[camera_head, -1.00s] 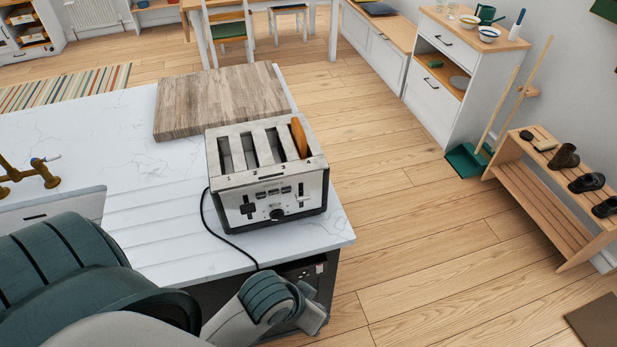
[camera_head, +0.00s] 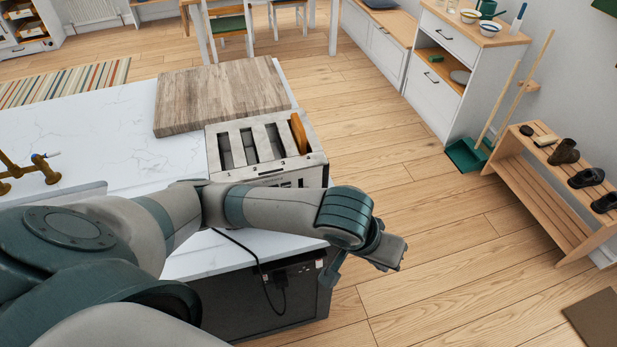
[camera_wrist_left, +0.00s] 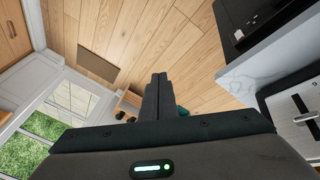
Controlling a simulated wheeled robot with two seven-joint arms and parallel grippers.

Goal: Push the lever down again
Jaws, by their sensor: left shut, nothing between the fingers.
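The silver toaster (camera_head: 222,172) stands on the white counter, with a brown slice of bread (camera_head: 299,134) sticking up from its rightmost slot. My left arm crosses in front of the toaster and hides most of its front, including the levers. Part of the toaster (camera_wrist_left: 292,120) also shows at the right edge of the left wrist view, with a dark slot and a pale lever-like piece. My left gripper (camera_wrist_left: 158,78) is shut and empty, pointing over the floor and apart from the toaster. My right gripper is not in view.
A wooden board (camera_head: 215,95) lies behind the toaster. A black cord (camera_head: 245,247) runs over the counter edge to a socket on the dark counter side. The counter edge (camera_wrist_left: 245,75) is to the right of my left gripper. Open floor lies right of the counter; a shoe rack (camera_head: 545,190) stands beyond.

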